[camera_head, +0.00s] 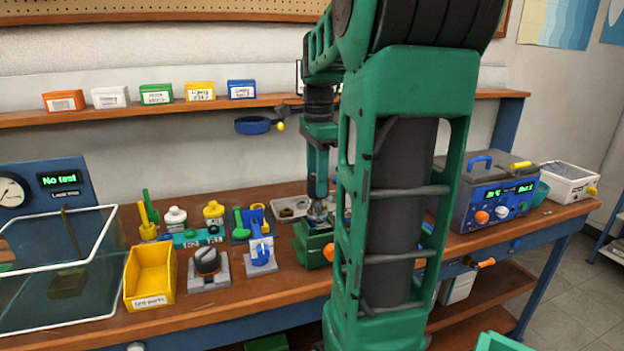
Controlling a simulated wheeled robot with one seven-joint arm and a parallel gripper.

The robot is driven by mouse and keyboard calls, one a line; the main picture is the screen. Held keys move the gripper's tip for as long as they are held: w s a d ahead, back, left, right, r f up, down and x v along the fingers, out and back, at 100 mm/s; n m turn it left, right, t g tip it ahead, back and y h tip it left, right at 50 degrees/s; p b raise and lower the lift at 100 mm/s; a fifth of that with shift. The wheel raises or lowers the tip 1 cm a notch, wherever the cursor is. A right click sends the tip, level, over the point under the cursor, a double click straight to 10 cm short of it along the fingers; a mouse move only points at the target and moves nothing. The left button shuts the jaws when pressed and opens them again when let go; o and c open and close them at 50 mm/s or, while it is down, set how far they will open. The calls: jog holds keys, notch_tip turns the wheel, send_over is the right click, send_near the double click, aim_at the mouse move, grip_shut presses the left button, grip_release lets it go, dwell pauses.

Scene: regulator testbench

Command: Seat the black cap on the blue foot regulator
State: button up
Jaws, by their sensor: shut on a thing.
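My gripper (318,204) points down just above a green vise-like block (314,246) at the middle of the bench, partly behind my own arm. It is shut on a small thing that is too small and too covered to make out. A regulator with a blue body (261,253) stands on a pale grey base, left of the gripper. Left of it is another regulator with a black round top (208,261) on a grey base. I cannot tell which holds the blue foot, or whether a loose black cap is in my jaws.
A yellow bin (150,277) and a clear-walled box (60,270) stand at the left. Bottles (175,219) and tools fill the back of the bench. A blue-fronted test unit (497,200) stands at the right. My arm covers the bench's middle right.

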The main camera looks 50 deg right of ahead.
jog(key=shift+f, duration=2.35)
dwell(2.1)
jog(key=o, duration=1.6)
jog(key=shift+o, duration=0.2)
jog(key=shift+r, duration=0.1)
jog(key=shift+r, duration=3.9)
